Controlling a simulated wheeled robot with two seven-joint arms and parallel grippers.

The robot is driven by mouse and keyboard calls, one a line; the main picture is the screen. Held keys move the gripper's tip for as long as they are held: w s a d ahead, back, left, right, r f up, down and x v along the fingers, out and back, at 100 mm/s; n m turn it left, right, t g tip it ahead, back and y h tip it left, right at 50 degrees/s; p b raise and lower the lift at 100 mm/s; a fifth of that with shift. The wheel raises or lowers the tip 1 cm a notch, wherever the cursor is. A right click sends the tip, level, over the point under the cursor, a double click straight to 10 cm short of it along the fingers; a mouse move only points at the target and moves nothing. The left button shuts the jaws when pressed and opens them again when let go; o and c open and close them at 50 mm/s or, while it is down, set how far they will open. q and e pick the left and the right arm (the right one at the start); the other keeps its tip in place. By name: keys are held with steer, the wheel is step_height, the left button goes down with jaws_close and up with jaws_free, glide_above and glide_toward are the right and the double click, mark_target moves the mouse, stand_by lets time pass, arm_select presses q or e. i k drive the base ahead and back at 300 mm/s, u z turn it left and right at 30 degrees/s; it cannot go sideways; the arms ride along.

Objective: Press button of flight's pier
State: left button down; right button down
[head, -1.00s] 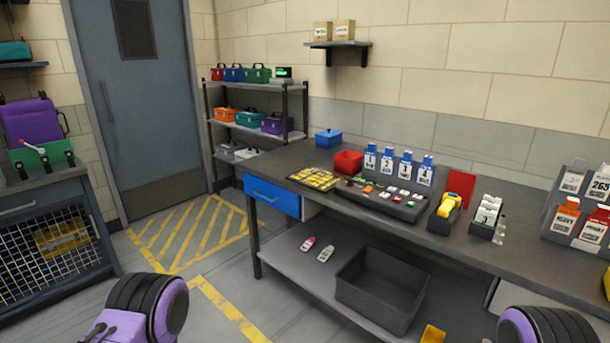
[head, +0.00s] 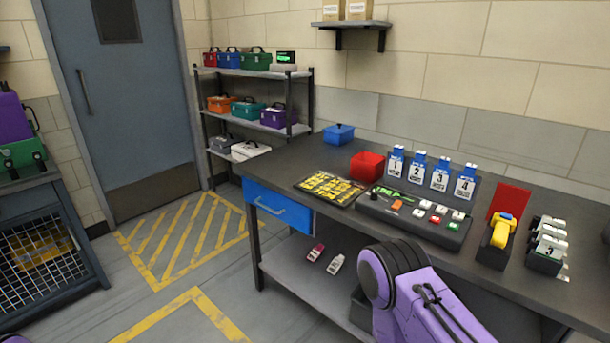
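A dark button console (head: 415,217) lies on the workbench, with a small green-lit display, an orange button (head: 396,206), several white and red buttons, and a green button (head: 453,226). Behind it stand four blue-topped signs numbered 1 to 4, the first being sign 1 (head: 396,164); their small lettering is too small to read. A black board with yellow entries (head: 331,188) lies left of the console. A purple link of my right arm shows at the bottom, in front of the bench. Neither gripper is in the picture.
A red bin (head: 367,167) and a blue box (head: 339,134) stand on the bench (head: 300,163). A yellow device (head: 501,232) and a rack of tags (head: 547,246) are at the right. Toolbox shelves (head: 259,125) stand behind.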

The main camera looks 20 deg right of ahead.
mark_target(417, 212)
steer(key=z, duration=0.35)
steer(key=i, duration=0.9)
steer(key=z, duration=0.7)
